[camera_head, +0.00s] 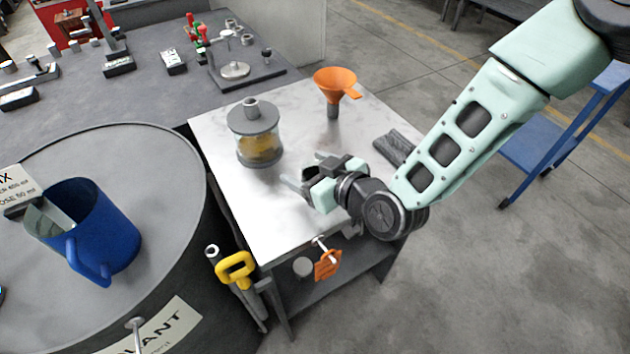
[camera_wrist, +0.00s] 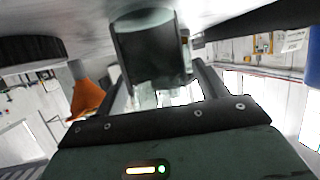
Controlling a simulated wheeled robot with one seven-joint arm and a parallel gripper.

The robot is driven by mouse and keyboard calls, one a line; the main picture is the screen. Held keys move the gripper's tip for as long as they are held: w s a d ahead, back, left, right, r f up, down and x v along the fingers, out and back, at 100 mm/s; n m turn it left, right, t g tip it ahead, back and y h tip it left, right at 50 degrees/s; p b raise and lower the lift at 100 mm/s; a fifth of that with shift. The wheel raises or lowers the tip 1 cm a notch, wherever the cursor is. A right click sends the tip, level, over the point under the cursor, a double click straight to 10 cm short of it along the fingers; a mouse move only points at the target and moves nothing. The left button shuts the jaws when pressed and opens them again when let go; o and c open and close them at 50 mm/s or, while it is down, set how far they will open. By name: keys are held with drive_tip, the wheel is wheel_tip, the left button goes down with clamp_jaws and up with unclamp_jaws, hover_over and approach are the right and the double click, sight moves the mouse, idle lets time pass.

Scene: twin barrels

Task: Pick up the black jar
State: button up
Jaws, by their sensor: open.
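My gripper (camera_head: 306,170) is low over the front right of the light metal table (camera_head: 235,200), fingers open and pointing left. In the wrist view, which is upside down, a dark grey-black cylinder (camera_wrist: 147,45), apparently the black jar, shows between and beyond the open fingers (camera_wrist: 165,80). I cannot tell whether they touch it. In the head view, dark shapes at the gripper hide or blend with whatever is there. A clear jar (camera_head: 258,150) with a dark grey lid and yellow contents stands upright on the table, left of and beyond the fingertips, apart from them.
An orange funnel (camera_head: 335,84) stands at the table's back edge and shows in the wrist view (camera_wrist: 88,98). A dark ridged block (camera_head: 394,146) lies near my arm. A blue jug (camera_head: 105,232) stands on the left barrel (camera_head: 150,165). A yellow-handled tool (camera_head: 236,269) is by the front edge.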

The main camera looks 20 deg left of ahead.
drive_tip(key=c, duration=1.1)
drive_tip(key=shift+o, duration=0.2)
drive_tip(key=shift+r, duration=0.1)
